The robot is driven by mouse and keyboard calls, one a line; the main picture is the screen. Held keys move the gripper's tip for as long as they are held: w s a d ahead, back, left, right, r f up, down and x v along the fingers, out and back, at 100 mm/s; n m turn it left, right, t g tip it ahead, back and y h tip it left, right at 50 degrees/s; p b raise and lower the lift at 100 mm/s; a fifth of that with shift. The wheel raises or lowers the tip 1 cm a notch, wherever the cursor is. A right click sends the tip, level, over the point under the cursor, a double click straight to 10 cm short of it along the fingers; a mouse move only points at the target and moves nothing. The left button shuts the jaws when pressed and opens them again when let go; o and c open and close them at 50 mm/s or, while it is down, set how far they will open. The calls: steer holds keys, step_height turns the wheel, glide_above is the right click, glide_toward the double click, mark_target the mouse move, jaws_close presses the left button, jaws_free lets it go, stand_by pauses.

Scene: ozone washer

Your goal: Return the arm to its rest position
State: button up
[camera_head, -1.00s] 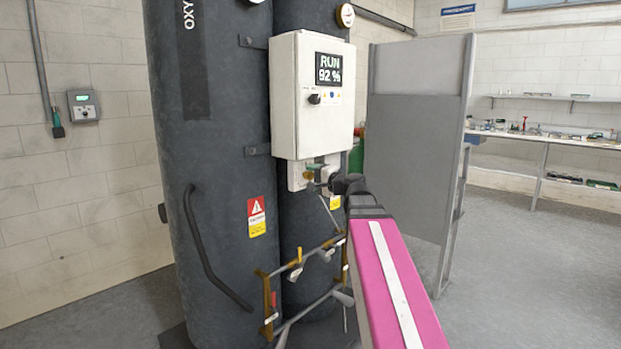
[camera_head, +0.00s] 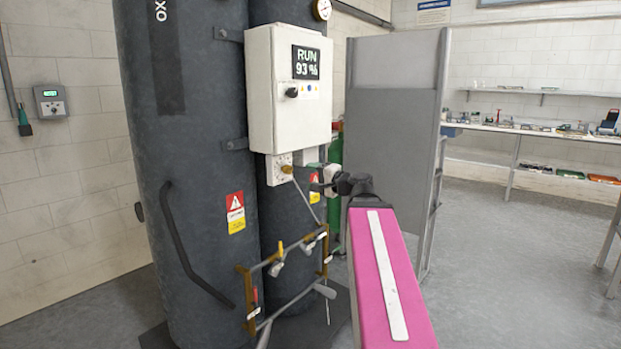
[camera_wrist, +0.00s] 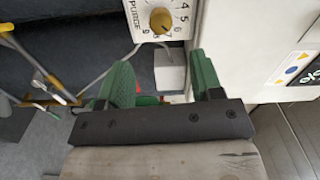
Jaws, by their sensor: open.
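My pink arm link with a white stripe reaches forward in the head view, and my gripper (camera_head: 322,186) is at its far end, below the white control box and in front of the dark cylinders. In the wrist view my gripper (camera_wrist: 160,85) shows two green fingers spread apart with nothing held between them. A white dial plate marked PURGE (camera_wrist: 160,20) with a brass knob (camera_wrist: 161,20) lies just beyond the fingers, apart from them. The dial plate also shows in the head view (camera_head: 274,160), under the control box.
The control box (camera_head: 262,90) reads RUN 93 %. Piping with yellow valve handles (camera_head: 279,252) stands low in front of the cylinders (camera_head: 185,130). Open floor (camera_head: 510,270) lies at the right.

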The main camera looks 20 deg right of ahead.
steer(key=s+a+f+n+g+h, duration=0.1)
steer(key=a+f+n+g+h, duration=0.2)
steer(key=f, duration=1)
steer(key=s+a+f+n+g+h, duration=0.15)
steer(key=a+f+g, duration=0.3)
steer(key=f, duration=0.85)
steer(key=s+f+n+g+h, duration=0.2)
steer(key=s+f, duration=0.3)
steer(key=f, duration=0.5)
steer(key=s+d+f+n+g+h, duration=0.1)
steer(key=s+f+n+g+h, duration=0.2)
steer(key=f, duration=0.6)
steer(key=shift+s+f+g+h, duration=0.4)
steer(key=shift+s+g+h, duration=0.15)
steer(key=shift+s+g, duration=0.5)
steer(key=shift+d, duration=0.1)
stand_by(2.3)
